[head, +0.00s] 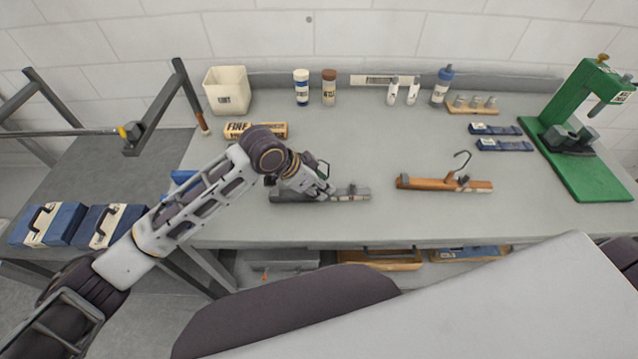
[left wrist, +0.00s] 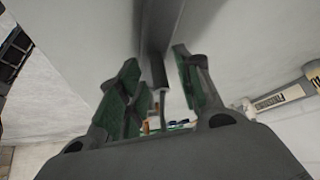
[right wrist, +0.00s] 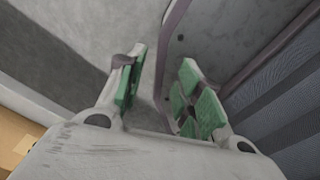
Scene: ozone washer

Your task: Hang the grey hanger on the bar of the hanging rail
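The grey hanger (head: 352,193) lies on the workbench, left of centre in the head view. My left gripper (head: 318,188) is down at its middle and hides part of it, including most of its hook area. In the left wrist view my left gripper's fingers (left wrist: 160,85) are apart, with a dark grey piece (left wrist: 157,70) between them, apparently the hanger, and gaps beside it. The hanging rail's bar (head: 60,133) runs in from the left edge to a yellow-marked end. My right gripper (right wrist: 160,90) is open and empty.
A wooden hanger (head: 420,184) with a raised hook lies to the right on the workbench (head: 380,225). A white bin (head: 228,92), a labelled block (head: 272,131) and bottles stand behind. A green press (head: 590,165) is far right. Blue cases (head: 50,225) lie below the rail.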

